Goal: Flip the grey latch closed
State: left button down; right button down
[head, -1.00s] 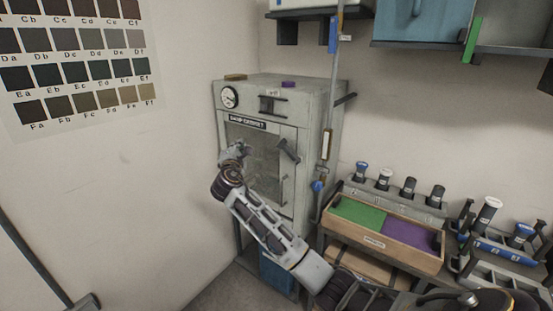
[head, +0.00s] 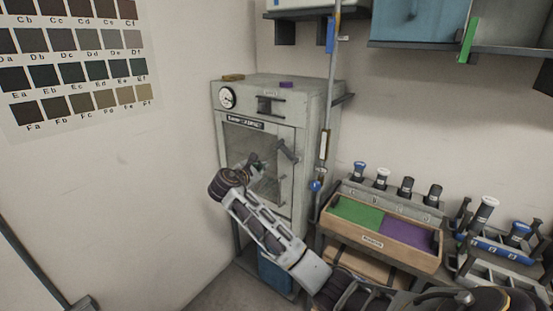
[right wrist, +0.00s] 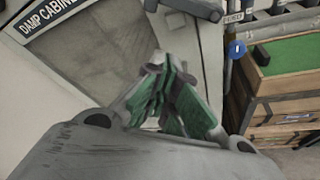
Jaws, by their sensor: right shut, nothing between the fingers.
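The grey latch (head: 287,151) is a short bar on the right edge of the damp cabinet's door, slanting down to the right. The cabinet (head: 322,130) is pale grey, with a framed door that sits flush as far as I can see. My right gripper (head: 258,164) is in front of the door, left of and a little below the latch. In the right wrist view its green-padded fingers (right wrist: 165,84) are together and empty. A grey bar that looks like the latch (right wrist: 188,8) is beyond them at the top, apart from the fingertips. My left gripper is not in view.
A gauge (head: 227,97) and a small dark handle (head: 270,106) are on the cabinet's upper front. A vertical pipe (head: 328,110) runs beside its right side. A wooden tray (head: 375,249) with green and purple sections stands at right.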

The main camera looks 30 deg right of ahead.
aim_at(288, 153)
jog(key=shift+w+d, duration=0.1)
jog(key=shift+d, duration=0.05)
dwell(0.4)
